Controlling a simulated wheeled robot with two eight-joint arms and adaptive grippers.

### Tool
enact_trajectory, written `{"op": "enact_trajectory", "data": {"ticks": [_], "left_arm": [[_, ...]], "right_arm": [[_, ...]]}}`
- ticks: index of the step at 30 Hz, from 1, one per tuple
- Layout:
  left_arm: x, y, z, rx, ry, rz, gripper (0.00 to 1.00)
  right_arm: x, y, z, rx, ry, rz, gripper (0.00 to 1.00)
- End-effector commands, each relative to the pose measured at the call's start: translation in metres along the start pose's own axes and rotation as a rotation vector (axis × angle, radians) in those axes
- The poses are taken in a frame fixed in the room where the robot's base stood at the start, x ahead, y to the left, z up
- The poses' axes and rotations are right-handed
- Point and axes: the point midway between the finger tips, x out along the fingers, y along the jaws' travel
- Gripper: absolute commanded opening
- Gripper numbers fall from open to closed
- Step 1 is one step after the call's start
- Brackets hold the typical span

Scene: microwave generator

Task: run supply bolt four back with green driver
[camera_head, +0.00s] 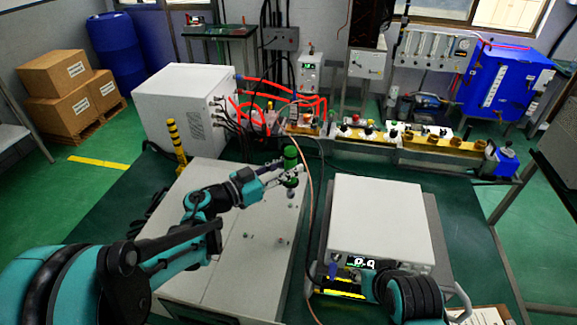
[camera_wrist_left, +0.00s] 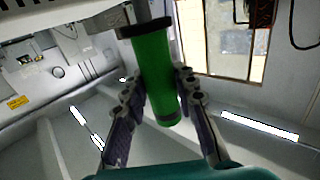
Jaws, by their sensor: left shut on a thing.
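The green driver (camera_head: 290,156) stands upright over the light grey supply box (camera_head: 215,225), near its far right part. My left gripper (camera_head: 283,174) is shut around the driver's green handle. The left wrist view shows the green handle (camera_wrist_left: 160,75) between my two finger pads (camera_wrist_left: 158,105), with a black collar and grey shaft at one end. The driver's lower end is near the box top; whether it touches a bolt is too small to tell. A small bolt (camera_head: 278,240) shows on the box top nearer to me. Which bolt is number four cannot be told.
A white instrument (camera_head: 378,215) with a lit display stands right of the box, with a cable between them. A white cabinet (camera_head: 185,100) with red and black hoses stands behind. A yellow-black post (camera_head: 176,142) stands to the left. Part of my right arm shows at lower right.

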Motion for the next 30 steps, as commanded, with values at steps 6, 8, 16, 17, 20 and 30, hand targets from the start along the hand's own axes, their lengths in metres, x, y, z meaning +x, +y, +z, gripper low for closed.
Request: {"op": "enact_trajectory", "data": {"ticks": [6,8,16,17,20,30], "left_arm": [[0.0,0.0,0.012,-0.001,0.001,0.0,0.0],[0.0,0.0,0.015,-0.001,0.001,0.0,0.0],[0.0,0.0,0.028,-0.001,0.001,0.0,0.0],[0.0,0.0,0.03,-0.001,0.001,0.0,0.0],[0.0,0.0,0.032,-0.001,0.001,0.0,0.0],[0.0,0.0,0.032,-0.001,0.001,0.0,0.0]], "right_arm": [[0.009,0.0,0.006,0.0,0.0,0.0,0.4],[0.011,0.0,0.008,0.0,0.0,0.0,0.4],[0.02,0.0,0.014,0.0,0.0,0.0,0.4],[0.021,0.0,0.015,0.0,0.0,0.0,0.4],[0.022,0.0,0.016,0.0,0.0,0.0,0.4],[0.022,0.0,0.016,0.0,0.0,0.0,0.4]]}}
